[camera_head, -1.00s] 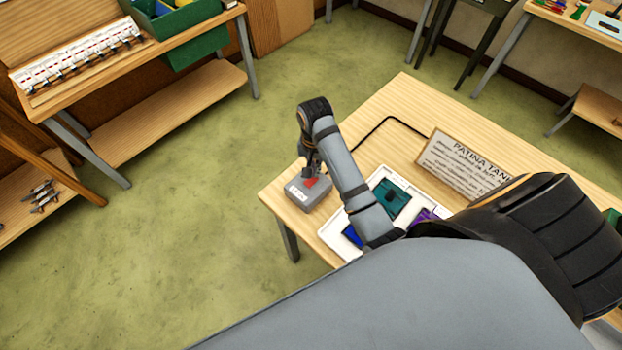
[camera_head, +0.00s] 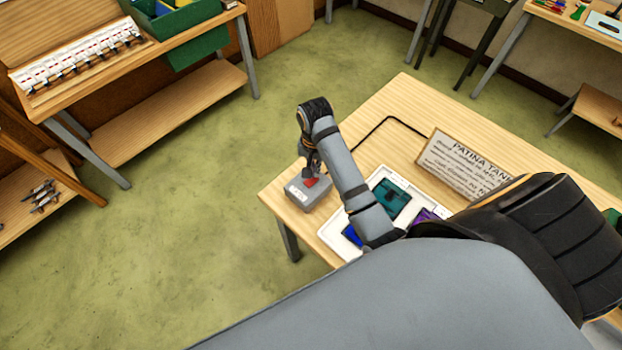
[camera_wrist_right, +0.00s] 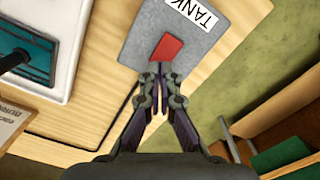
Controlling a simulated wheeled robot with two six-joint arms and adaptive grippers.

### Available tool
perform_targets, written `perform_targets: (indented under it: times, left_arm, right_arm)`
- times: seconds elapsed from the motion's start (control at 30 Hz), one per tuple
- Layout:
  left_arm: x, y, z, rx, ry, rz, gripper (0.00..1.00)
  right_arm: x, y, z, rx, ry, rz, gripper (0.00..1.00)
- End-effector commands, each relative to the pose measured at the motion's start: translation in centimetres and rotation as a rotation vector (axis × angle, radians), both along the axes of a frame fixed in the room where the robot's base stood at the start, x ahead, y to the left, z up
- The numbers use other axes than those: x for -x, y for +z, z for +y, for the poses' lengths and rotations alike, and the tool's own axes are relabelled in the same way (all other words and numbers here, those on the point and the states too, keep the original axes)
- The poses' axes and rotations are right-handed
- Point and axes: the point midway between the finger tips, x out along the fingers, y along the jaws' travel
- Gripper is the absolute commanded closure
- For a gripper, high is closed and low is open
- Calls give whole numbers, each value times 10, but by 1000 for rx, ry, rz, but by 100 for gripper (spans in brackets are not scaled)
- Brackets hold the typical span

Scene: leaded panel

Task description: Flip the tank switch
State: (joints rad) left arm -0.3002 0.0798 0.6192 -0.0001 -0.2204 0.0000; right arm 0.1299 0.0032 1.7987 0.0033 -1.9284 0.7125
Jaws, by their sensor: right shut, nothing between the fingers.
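The tank switch is a grey box (camera_head: 309,194) with a red rocker (camera_head: 312,182) on top, at the near left corner of the wooden table. In the right wrist view the grey box (camera_wrist_right: 188,32) carries a white "TANK" label, and the red rocker (camera_wrist_right: 166,47) lies just beyond my fingertips. My right gripper (camera_head: 311,172) points down over the box. In the wrist view my right gripper (camera_wrist_right: 160,75) is shut and empty, its tips at or very near the rocker's edge; I cannot tell whether they touch. My left gripper is not in view.
A white tray (camera_head: 336,238) with coloured glass panes sits beside the switch, partly under my arm. A "PATINA TANK" sign (camera_head: 463,165) stands behind it. A black cable (camera_head: 385,123) runs on the table (camera_head: 415,95). Green floor (camera_head: 200,210) is open to the left.

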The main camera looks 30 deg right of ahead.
Motion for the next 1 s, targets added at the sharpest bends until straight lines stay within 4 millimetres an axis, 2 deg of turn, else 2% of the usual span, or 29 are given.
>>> perform_targets:
  times: [1.0]
  left_arm:
    - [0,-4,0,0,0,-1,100]
  right_arm:
    - [0,-16,0,0,0,1,100]
